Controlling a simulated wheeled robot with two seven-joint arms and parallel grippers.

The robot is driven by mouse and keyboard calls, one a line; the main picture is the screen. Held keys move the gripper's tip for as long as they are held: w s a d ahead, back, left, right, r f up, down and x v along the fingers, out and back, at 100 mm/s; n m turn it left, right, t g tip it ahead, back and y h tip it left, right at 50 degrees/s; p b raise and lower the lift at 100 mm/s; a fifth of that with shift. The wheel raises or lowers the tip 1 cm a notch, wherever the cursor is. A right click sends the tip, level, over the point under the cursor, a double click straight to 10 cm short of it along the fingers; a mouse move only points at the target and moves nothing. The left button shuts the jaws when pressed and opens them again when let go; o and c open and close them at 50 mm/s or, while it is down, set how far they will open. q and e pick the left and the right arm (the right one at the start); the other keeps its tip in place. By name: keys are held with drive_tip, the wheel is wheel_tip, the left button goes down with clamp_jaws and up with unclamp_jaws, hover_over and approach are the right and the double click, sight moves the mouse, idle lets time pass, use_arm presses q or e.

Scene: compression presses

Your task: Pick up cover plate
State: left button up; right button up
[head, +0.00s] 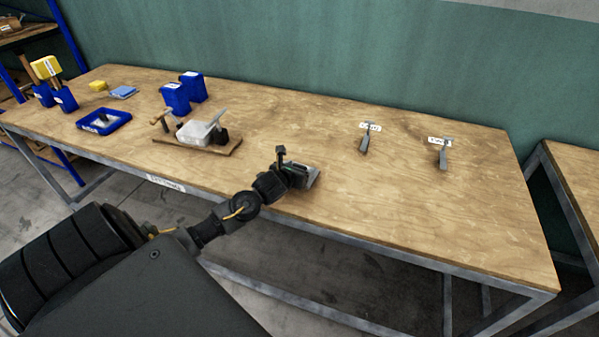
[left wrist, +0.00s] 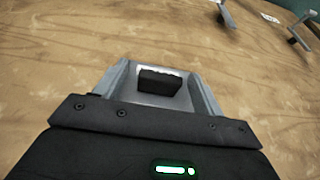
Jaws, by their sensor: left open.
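My left gripper (head: 309,176) is low over the front middle of the workbench, its jaws open. In the left wrist view, a small dark block (left wrist: 160,82) with a pale far edge shows between the two grey fingers. I cannot tell whether this block is the cover plate, or whether the fingers touch it. In the head view the gripper hides that spot. No other thing is clearly a cover plate. My right gripper is not in view.
A press-like fixture (head: 205,132) on a wooden base stands left of my gripper. Blue bins (head: 175,97) and a blue tray (head: 104,121) are farther left. Two grey brackets, one left (head: 365,143) and one right (head: 443,155), stand by labels. The bench's right front is clear.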

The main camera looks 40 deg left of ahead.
sight(299, 166)
use_arm(q)
drive_tip(key=c, duration=1.3)
drive_tip(key=shift+r, duration=0.1)
drive_tip(key=shift+r, duration=0.4)
wheel_tip(299, 166, up, 2)
drive_tip(key=shift+r, duration=0.25)
drive_tip(key=s+a+r, duration=0.4)
drive_tip(key=s+r, duration=0.5)
drive_tip(key=s, duration=0.4)
drive_tip(key=shift+s+r, duration=0.25)
drive_tip(key=shift+r, duration=0.05)
